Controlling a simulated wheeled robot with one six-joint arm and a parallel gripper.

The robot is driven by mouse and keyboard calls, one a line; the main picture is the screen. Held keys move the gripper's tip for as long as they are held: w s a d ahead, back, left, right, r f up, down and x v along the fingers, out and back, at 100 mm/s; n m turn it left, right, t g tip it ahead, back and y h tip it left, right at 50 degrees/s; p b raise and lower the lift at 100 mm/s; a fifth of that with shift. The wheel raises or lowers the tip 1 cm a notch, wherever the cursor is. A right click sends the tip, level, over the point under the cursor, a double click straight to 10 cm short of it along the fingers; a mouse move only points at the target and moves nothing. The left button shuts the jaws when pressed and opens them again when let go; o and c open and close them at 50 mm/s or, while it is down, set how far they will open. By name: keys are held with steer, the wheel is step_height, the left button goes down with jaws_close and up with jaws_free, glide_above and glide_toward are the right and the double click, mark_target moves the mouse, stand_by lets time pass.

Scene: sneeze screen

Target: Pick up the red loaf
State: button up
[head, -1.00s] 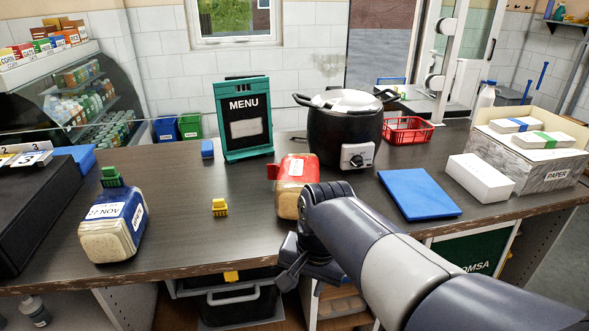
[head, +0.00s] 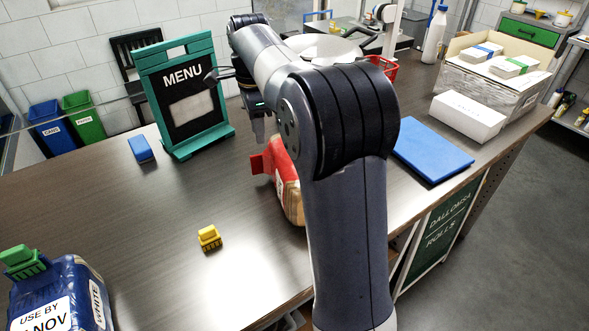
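The red loaf (head: 283,172) lies on the dark counter in the middle of the head view. It is in a red wrapper with a red clip at its left end and a tan bottom part. My arm hides its right side. My gripper (head: 234,112) is above and behind the loaf, in front of the menu board's right edge. Its two fingers look spread apart, one toward the left and one downward, with nothing seen between them. It appears clear of the loaf.
A blue loaf (head: 72,287) with a green clip lies front left. A yellow clip (head: 209,238) and a blue block (head: 141,149) lie on the counter. The menu board (head: 185,95) stands behind. A blue board (head: 432,150) lies right. The pot (head: 322,47) is partly hidden.

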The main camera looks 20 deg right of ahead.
mark_target(258, 155)
steer(key=shift+w+a+f, duration=0.1)
steer(key=shift+a+f, duration=0.05)
steer(key=shift+f, duration=2.2)
steer(key=shift+w+a+f, duration=0.1)
steer(key=shift+f, duration=2.2)
jaws_close()
steer(key=shift+r, duration=0.1)
